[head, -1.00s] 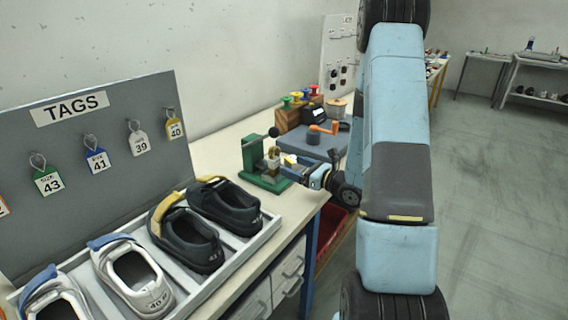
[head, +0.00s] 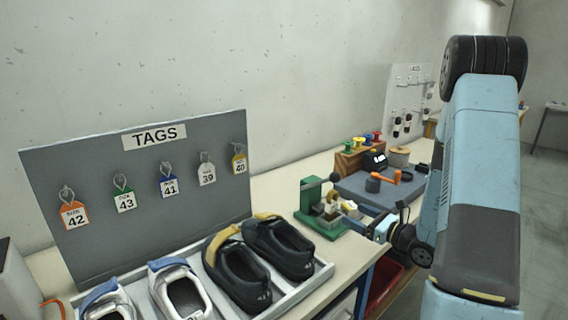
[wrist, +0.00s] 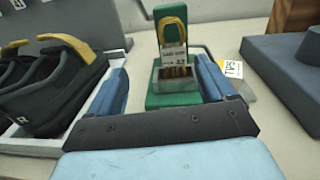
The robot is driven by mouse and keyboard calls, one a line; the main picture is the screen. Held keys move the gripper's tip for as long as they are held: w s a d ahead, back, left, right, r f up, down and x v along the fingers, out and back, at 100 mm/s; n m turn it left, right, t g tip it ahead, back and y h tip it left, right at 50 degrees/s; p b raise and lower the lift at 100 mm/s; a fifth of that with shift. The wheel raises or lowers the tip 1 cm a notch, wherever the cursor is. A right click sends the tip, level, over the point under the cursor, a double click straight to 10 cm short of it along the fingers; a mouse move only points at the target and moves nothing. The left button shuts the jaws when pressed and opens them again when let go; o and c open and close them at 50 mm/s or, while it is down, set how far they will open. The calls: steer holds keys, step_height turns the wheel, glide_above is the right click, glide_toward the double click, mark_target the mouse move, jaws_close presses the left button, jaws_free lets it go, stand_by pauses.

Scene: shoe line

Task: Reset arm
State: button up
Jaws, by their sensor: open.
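My gripper (wrist: 163,72) is open, with its two blue fingers spread in the wrist view. Between and beyond them stands a small green fixture (wrist: 177,98) holding yellow loops and a small printed card (wrist: 174,54). Nothing shows gripped between the fingers. In the head view my gripper (head: 356,222) is low over the bench, close to the right side of the green fixture (head: 311,205). Its fingertips are small there, and I cannot tell whether they touch the fixture. My arm is stretched out along the right of the head view.
A tray (head: 324,271) of black and white shoes lies at the front of the bench. The tag board (head: 90,165) with several hanging tags stands behind it. A grey block (head: 378,190) and wooden spool rack (head: 348,162) stand beyond the fixture. Open floor lies right.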

steer(key=s+a+r+n+g, duration=1.3)
steer(key=s+a+n, duration=0.1)
steer(key=s+n, duration=0.2)
steer(key=s+d+r+n+t+h, duration=0.4)
steer(key=s+d+r+n+h, duration=0.4)
steer(key=s+n+h, duration=0.3)
steer(key=shift+d+r+n+t+h, duration=0.3)
steer(key=shift+r+t, duration=0.1)
steer(key=shift+r, duration=0.5)
